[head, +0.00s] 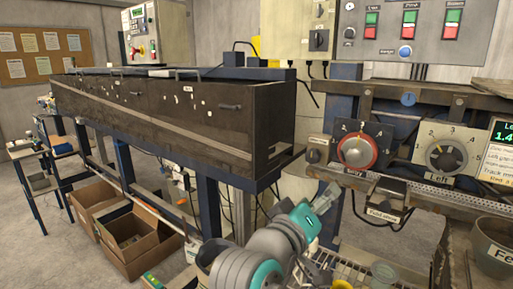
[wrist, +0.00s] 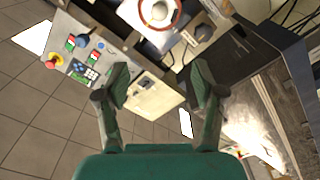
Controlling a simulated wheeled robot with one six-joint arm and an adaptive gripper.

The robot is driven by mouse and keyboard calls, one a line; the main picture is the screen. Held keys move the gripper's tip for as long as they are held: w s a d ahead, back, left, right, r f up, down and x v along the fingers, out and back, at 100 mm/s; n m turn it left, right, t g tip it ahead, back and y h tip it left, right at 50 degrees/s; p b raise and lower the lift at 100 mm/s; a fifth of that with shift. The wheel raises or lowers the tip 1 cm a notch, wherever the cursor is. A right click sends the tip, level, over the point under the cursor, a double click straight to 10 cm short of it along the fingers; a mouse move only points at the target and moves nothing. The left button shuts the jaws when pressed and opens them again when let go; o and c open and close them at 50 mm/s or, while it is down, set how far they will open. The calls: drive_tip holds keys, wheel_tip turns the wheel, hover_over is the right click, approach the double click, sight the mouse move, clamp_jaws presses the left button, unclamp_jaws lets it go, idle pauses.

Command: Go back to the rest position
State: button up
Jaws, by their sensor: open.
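My gripper (wrist: 160,82) is open in the wrist view, its two dark green fingers apart with nothing held between them. In the head view the arm rises from the bottom centre, and the gripper end (head: 326,198) is below the control panel's ledge and left of the foot clamp label. A red dial (head: 357,151) and a grey dial marked Left (head: 446,157) are on the panel, up and to the right of the gripper. In the wrist view a round red-rimmed part (wrist: 158,12) shows beyond the fingers at the top.
A long dark machine housing (head: 190,108) on blue legs stands at the left. Cardboard boxes (head: 135,240) lie on the floor under it. A grey container (head: 495,250) is at the right edge. In the wrist view a button panel (wrist: 85,55) is left; bare tiled floor (wrist: 40,110) lies below it.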

wheel_tip(320, 180, down, 20)
drive_tip(key=s+d+n+t+y, duration=0.2)
drive_tip(key=n+y, duration=0.3)
drive_tip(key=s+d+f+y, duration=0.2)
drive_tip(key=s+f+y, duration=0.2)
drive_tip(key=s+f, duration=0.8)
drive_tip(key=s+d+f+m+g+y, duration=0.1)
drive_tip(key=s+f, duration=0.3)
drive_tip(key=s, duration=0.3)
drive_tip(key=s+f+y, duration=0.1)
drive_tip(key=s+f, duration=0.2)
drive_tip(key=s, duration=0.4)
drive_tip(key=s+d+r+m, duration=0.2)
drive_tip(key=s+m, duration=0.3)
drive_tip(key=s, duration=1.1)
drive_tip(key=shift+r+m+g, duration=0.4)
drive_tip(key=shift+r, duration=0.05)
